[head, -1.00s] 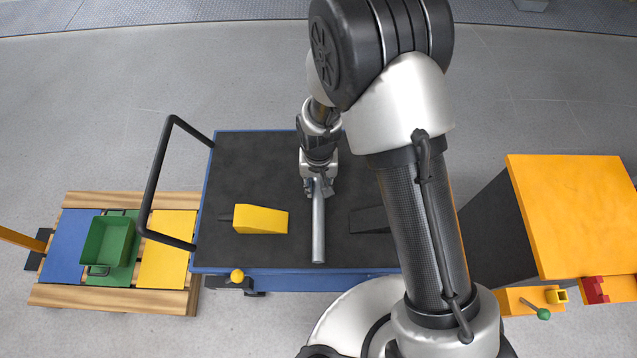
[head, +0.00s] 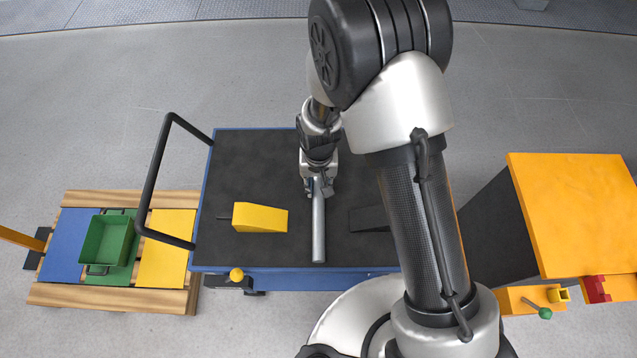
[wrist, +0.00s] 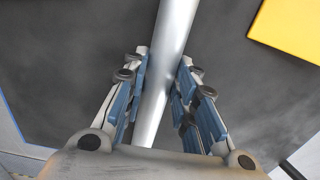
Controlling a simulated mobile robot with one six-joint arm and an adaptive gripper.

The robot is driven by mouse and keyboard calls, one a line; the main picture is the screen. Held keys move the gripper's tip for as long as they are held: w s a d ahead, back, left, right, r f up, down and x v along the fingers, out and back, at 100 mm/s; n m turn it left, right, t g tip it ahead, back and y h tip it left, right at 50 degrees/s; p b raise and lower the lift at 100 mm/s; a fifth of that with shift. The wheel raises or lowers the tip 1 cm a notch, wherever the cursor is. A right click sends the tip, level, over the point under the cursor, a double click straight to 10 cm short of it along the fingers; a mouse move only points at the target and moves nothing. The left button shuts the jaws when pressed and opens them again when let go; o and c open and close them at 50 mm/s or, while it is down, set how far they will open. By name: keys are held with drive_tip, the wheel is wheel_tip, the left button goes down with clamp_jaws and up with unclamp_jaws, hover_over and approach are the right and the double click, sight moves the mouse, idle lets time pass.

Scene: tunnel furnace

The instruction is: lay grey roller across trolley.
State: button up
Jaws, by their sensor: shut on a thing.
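The grey roller (head: 318,232) is a slim metal cylinder over the dark top of the trolley (head: 250,165). In the head view it runs from my gripper (head: 318,188) toward the trolley's near edge. My gripper is shut on the roller near its far end. In the wrist view the roller (wrist: 165,70) passes between the two blue-padded fingers (wrist: 160,85). I cannot tell whether the roller touches the trolley top. Its far end is hidden under my gripper.
A yellow wedge (head: 260,217) lies on the trolley left of the roller, and a dark wedge (head: 370,218) lies right of it, partly hidden by my arm. A black handle (head: 155,180) rises at the trolley's left. A pallet with a green bin (head: 108,240) stands left; an orange cabinet (head: 575,210) stands right.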

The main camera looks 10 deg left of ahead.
drive_tip(key=o, duration=1.1)
drive_tip(key=shift+o, duration=0.2)
wheel_tip(320, 180, up, 12)
